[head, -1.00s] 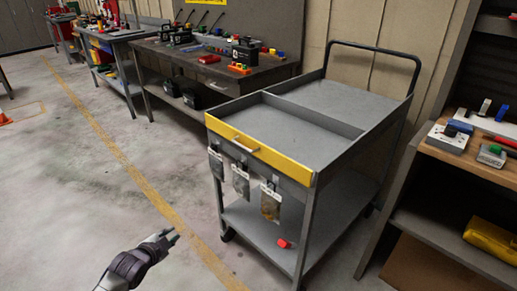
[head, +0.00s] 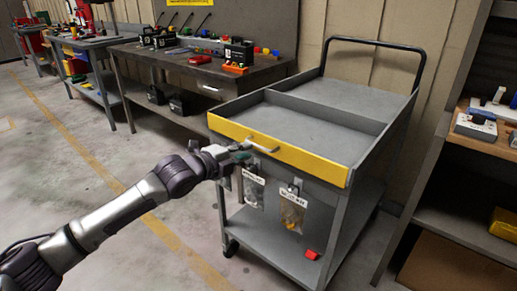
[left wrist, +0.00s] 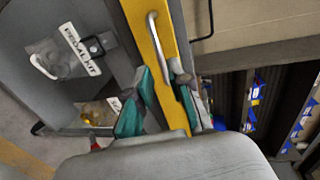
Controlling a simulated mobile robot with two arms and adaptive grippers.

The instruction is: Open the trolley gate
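The trolley (head: 325,115) is grey, with a yellow gate (head: 300,157) across the front of its top tray. The gate stands upright, closing the tray front. A pale bar handle (head: 263,146) is on its outer face; it also shows in the left wrist view (left wrist: 157,48). My left gripper (head: 241,154) is at the gate's left half, just left of the handle. In the left wrist view my left gripper (left wrist: 163,92) is open, its teal-padded fingers apart, with the yellow gate (left wrist: 152,20) showing between them. The handle lies ahead of the fingertips. My right gripper is out of view.
Clear bags (head: 292,210) hang below the gate. A red item (head: 311,254) lies on the trolley's lower shelf. A workbench (head: 150,62) with tools stands behind left, and a shelf unit (head: 450,225) stands close on the right. The floor left of the trolley is clear.

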